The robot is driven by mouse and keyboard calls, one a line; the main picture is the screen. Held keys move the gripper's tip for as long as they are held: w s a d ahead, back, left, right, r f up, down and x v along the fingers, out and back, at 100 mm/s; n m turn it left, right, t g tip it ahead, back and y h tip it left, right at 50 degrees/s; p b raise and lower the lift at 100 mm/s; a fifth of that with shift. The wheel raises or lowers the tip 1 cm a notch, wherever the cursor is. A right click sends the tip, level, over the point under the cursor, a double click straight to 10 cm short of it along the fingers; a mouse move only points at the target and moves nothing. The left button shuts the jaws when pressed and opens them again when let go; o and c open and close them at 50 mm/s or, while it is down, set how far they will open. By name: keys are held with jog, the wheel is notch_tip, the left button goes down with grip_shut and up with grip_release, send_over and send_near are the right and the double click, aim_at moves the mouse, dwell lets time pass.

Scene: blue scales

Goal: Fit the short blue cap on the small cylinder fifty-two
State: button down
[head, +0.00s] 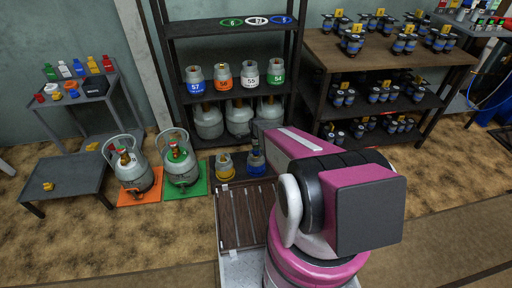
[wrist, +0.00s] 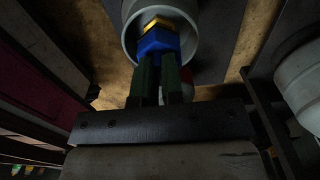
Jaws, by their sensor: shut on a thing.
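In the wrist view my gripper (wrist: 158,62) is shut on the short blue cap (wrist: 158,42). The cap is at the mouth of a pale round cylinder collar (wrist: 131,38), with a brass valve part (wrist: 156,22) right beside it. I cannot tell whether the cap sits on the valve. In the head view my arm hides the gripper and cap. Two small cylinders stand low by the arm, one with a blue band (head: 257,168) and one with a yellow band (head: 224,168). I cannot read their numbers, so fifty-two is not identified.
A rack (head: 235,95) behind holds several small numbered cylinders, with larger ones below. Two big cylinders stand on orange (head: 128,197) and green (head: 196,189) mats. A grey side table (head: 99,97) holds several caps. Another cylinder (wrist: 303,85) is close on the wrist view's right.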

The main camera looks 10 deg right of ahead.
jog(key=shift+f, duration=0.55)
jog(key=c, duration=1.2)
grip_release()
jog(key=shift+o, duration=0.2)
notch_tip(320, 180, up, 11)
jog(key=s+r+n, duration=1.8)
jog(key=s+r, duration=0.3)
jog(key=shift+s+r, duration=0.15)
jog(key=shift+r, duration=0.25)
